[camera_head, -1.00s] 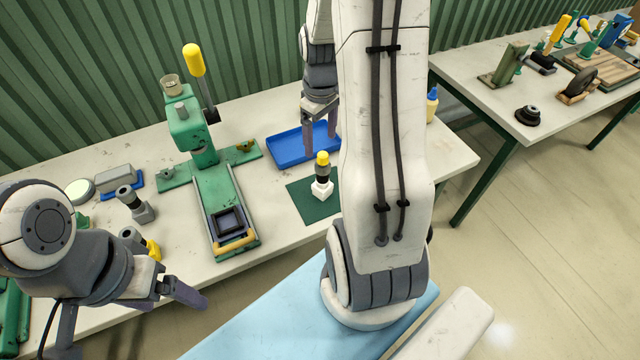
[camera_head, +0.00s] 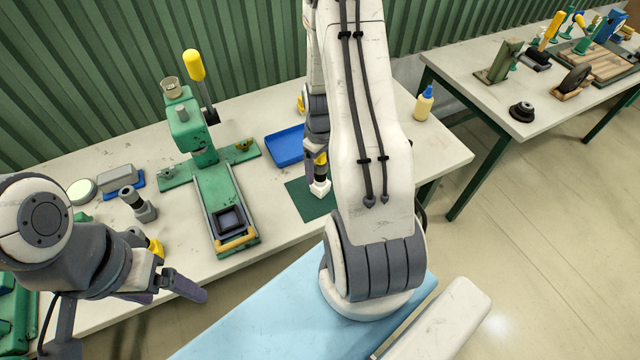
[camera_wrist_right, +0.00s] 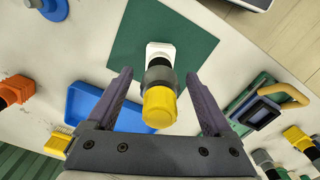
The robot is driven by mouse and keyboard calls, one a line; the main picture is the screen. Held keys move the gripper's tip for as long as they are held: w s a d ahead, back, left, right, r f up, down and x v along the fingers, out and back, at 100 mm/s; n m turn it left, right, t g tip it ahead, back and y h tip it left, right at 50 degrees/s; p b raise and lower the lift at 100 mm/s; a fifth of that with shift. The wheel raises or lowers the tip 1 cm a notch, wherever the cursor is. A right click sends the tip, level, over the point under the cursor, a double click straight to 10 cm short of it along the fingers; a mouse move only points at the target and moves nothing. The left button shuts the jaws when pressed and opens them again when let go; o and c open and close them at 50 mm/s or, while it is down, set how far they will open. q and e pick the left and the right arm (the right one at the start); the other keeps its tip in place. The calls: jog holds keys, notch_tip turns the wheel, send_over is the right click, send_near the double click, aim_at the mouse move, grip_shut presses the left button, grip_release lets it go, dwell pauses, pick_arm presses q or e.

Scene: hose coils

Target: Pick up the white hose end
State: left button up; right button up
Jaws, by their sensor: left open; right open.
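The white hose end (camera_head: 319,189) has a white block base, a dark grey collar and a yellow top. It stands upright on a dark green mat (camera_head: 298,201). In the right wrist view the hose end (camera_wrist_right: 160,103) is seen from above, its yellow top toward the camera. My right gripper (camera_head: 316,165) is open above the mat; in its wrist view the fingers (camera_wrist_right: 158,76) lie on either side of the hose end, with gaps on both sides. My left gripper (camera_head: 176,296) is open and empty at the table's front edge, far to the left.
A green press (camera_head: 190,130) with a yellow-knobbed lever stands left of the mat. A blue tray (camera_head: 283,147) lies behind it. Other grey fittings (camera_head: 137,204) stand at the left. A yellow bottle (camera_head: 424,103) stands at the right. The table's right front is clear.

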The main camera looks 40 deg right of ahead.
grip_shut()
dwell(1.4)
